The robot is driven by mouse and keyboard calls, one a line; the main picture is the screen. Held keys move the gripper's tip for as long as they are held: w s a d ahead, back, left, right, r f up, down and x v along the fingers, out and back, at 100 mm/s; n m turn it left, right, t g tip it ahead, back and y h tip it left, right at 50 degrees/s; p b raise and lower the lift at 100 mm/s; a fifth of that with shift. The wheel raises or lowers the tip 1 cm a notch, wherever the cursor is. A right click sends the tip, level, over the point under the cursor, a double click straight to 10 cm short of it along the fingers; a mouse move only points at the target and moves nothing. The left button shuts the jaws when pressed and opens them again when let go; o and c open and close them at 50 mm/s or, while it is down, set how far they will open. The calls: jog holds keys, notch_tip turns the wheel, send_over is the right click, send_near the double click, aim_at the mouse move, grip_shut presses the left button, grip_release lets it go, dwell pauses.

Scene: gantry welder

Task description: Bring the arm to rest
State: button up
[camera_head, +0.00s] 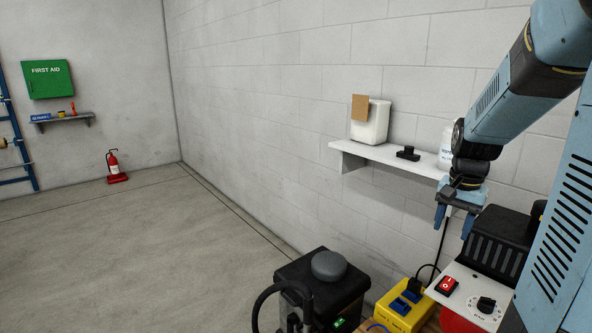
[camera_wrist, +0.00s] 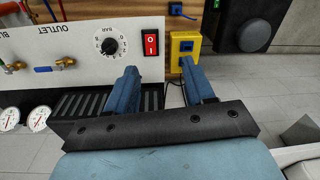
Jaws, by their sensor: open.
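My arm reaches in from the upper right in the head view, bent, with my gripper (camera_head: 456,222) pointing down. It hangs in front of the wall shelf and just behind a machine with a white control panel (camera_head: 466,294). In the wrist view my gripper (camera_wrist: 160,82) shows two blue fingers set apart, with nothing between them. The panel (camera_wrist: 85,45) lies beyond the fingertips there, with a red rocker switch (camera_wrist: 151,42), a black dial (camera_wrist: 109,46) and brass valves. Whether any finger touches the machine cannot be told.
A wall shelf (camera_head: 388,155) bears a white container (camera_head: 370,122), a small black object (camera_head: 408,153) and a white bottle (camera_head: 446,150) partly behind my arm. A yellow socket box (camera_head: 404,306) and a black unit (camera_head: 325,285) stand low in front.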

jog(key=s+a+r+n+t, duration=0.4)
jog(key=s+a+r+n, duration=0.4)
jog(key=s+a, duration=0.6)
jog(key=shift+s+r+t, duration=0.4)
jog(key=shift+s+r, duration=0.2)
jog(key=shift+r, duration=0.3)
